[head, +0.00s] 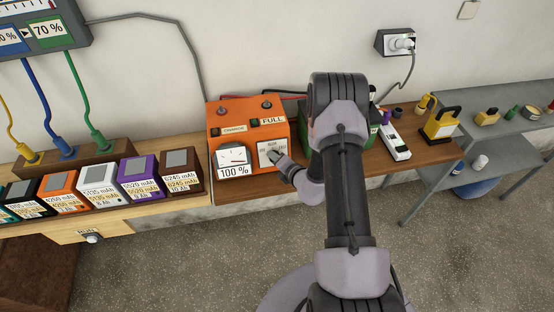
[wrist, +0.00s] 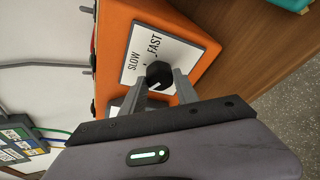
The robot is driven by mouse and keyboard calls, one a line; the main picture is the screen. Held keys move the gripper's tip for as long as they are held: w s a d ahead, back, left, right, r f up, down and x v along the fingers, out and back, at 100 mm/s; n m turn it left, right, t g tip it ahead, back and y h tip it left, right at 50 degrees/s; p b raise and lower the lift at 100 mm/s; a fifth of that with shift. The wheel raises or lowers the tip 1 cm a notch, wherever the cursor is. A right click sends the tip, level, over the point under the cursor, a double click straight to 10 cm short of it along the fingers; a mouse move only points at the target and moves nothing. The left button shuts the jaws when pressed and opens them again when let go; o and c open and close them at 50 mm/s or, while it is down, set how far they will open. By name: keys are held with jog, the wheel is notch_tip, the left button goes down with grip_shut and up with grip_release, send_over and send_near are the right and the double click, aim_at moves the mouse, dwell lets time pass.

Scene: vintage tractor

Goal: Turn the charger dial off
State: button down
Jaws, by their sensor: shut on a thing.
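The orange charger (head: 222,137) stands on the wooden bench against the wall. Its front has a white dial panel (head: 264,146) and a meter (head: 233,158) with a "100 %" label under it. "CHARGE" and "FULL" labels are on its upper face. In the wrist view the black charger dial (wrist: 158,72) sits on the white panel, with SLOW and FAST printed beside it. The dial has a small white mark; the rest of the panel is partly hidden. My gripper (wrist: 161,84) is shut on the dial, one finger each side. It also shows in the head view (head: 276,157).
Several labelled batteries (head: 98,180) stand in a row left of the charger. A dark green box (head: 384,134) and a white power strip (head: 395,143) are right, partly behind my arm. A grey shelf (head: 480,135) with small items stands further right. The floor in front is clear.

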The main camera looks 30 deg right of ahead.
jog(key=c, duration=0.9)
grip_release()
jog(key=p+v, duration=0.1)
jog(key=v, duration=1.6)
jog(key=shift+s+r, duration=0.15)
jog(key=shift+r, duration=0.05)
